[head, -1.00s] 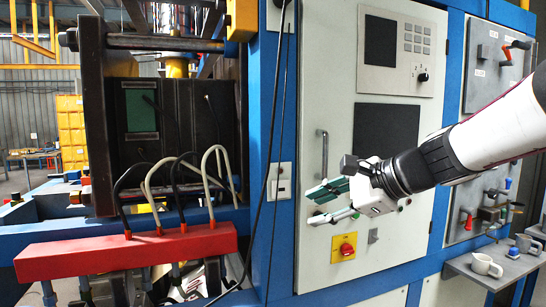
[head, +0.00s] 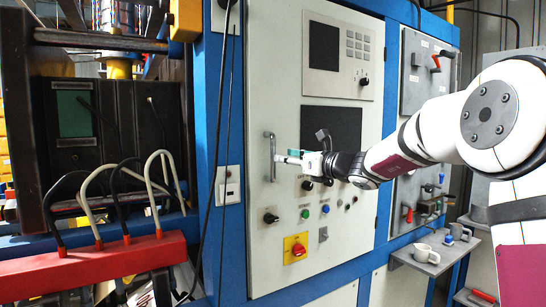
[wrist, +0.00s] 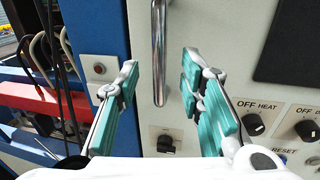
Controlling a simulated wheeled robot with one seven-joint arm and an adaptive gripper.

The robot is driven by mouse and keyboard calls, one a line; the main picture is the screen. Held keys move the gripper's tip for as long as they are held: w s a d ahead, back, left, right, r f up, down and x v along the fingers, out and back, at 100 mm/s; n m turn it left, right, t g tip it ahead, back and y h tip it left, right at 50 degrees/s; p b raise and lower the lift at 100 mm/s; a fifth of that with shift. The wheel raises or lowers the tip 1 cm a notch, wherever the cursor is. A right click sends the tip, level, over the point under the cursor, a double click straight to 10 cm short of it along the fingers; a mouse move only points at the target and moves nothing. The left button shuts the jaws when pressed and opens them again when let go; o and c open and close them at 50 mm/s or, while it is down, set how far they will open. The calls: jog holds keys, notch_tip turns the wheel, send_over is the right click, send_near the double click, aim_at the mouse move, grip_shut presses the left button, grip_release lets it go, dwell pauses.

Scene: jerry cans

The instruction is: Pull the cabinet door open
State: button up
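The cabinet door (head: 274,230) is a pale grey panel with a screen, keypad, knobs and a red-yellow switch, and it looks shut. Its handle (head: 270,156) is an upright metal bar near the door's left edge. In the wrist view the handle (wrist: 159,50) runs down between the two finger lines, its lower end between the spread fingertips. My gripper (head: 282,157) is close to the handle, just to its right in the head view. In the wrist view my gripper (wrist: 158,80) is open, with teal pads apart on either side of the handle, apparently not touching it.
A blue frame post (head: 205,150) borders the door on the left, with dark cables hanging before it. A red bar with hoses (head: 90,262) stands at lower left. A shelf with mugs (head: 432,262) juts out at right.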

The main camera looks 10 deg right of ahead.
aim_at(273, 175)
jog(key=x, duration=0.6)
jog(key=shift+w+a, duration=0.2)
jog(key=shift+w, duration=0.05)
grip_shut()
